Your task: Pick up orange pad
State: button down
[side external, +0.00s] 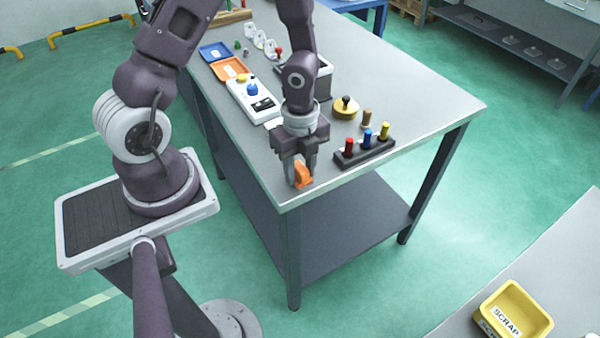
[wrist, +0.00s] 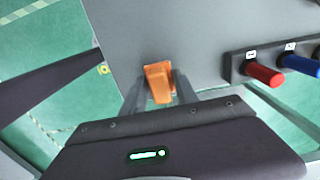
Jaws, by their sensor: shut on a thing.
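The orange pad (side external: 303,175) is at the near corner of the grey workbench, between the fingers of my gripper (side external: 300,172). In the wrist view the orange pad (wrist: 159,82) shows between the two grey fingers of my gripper (wrist: 159,92), which are shut on it from both sides. The pad looks upright and slightly tapered. Whether its underside touches the bench or hangs just above it I cannot tell.
A dark block with red, blue and yellow pegs (side external: 365,150) stands just right of my gripper. A white control box (side external: 252,102), an orange tray (side external: 229,69) and a blue tray (side external: 215,52) lie farther back. The bench's front edge is close. A yellow scrap bin (side external: 515,308) stands apart, lower right.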

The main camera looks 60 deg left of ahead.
aim_at(300, 166)
notch_tip(300, 166, up, 10)
jog(key=shift+r, duration=0.1)
dwell(0.4)
